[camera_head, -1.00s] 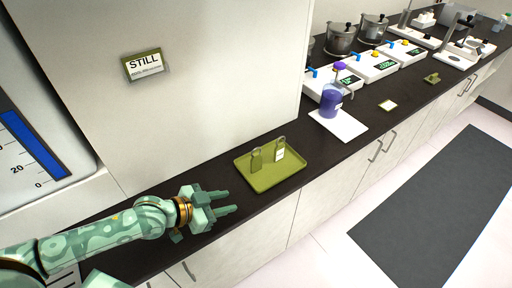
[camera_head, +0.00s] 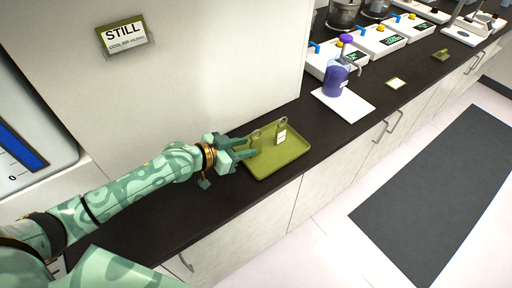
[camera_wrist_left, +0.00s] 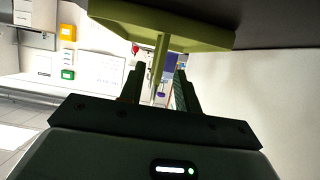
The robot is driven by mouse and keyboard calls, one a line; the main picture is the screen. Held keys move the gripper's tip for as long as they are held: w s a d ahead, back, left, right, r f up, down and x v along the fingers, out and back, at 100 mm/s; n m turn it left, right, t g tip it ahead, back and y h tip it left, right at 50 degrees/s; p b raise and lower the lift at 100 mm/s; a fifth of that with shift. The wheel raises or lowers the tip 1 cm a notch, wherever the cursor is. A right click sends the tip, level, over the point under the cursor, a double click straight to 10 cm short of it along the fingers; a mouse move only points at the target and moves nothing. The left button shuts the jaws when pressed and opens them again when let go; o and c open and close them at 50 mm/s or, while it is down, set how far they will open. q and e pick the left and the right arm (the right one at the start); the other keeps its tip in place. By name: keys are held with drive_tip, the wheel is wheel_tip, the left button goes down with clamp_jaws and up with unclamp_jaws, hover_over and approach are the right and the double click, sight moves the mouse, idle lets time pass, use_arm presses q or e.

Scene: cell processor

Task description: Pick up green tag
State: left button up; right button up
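The green tag (camera_head: 256,138) stands upright in the olive-green tray (camera_head: 291,157), near its left side. My left gripper (camera_head: 251,154) reaches over the tray's left edge, its fingers at the tag and partly hiding it in the head view. In the left wrist view the picture is upside down; the tag (camera_wrist_left: 159,66) shows edge-on as a thin strip between the two open fingers (camera_wrist_left: 159,88), with gaps on both sides. A second tag with a white label (camera_head: 281,133) stands to its right in the tray. My right gripper is not in view.
A white wall panel with a "STILL" sign (camera_head: 125,36) rises behind the tray. A bottle of purple liquid (camera_head: 336,79) stands on a white pad (camera_head: 350,106) to the right. The dark counter (camera_head: 222,217) is clear in front of my left arm.

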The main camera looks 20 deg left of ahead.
sight(256, 144)
use_arm(q)
drive_tip(key=b+x, duration=0.2)
drive_tip(key=x, duration=0.2)
drive_tip(key=shift+w+f, duration=0.1)
drive_tip(key=shift+f, duration=0.1)
drive_tip(key=shift+w+d, duration=0.15)
drive_tip(key=shift+w, duration=0.05)
drive_tip(key=shift+s+r, duration=0.1)
clamp_jaws()
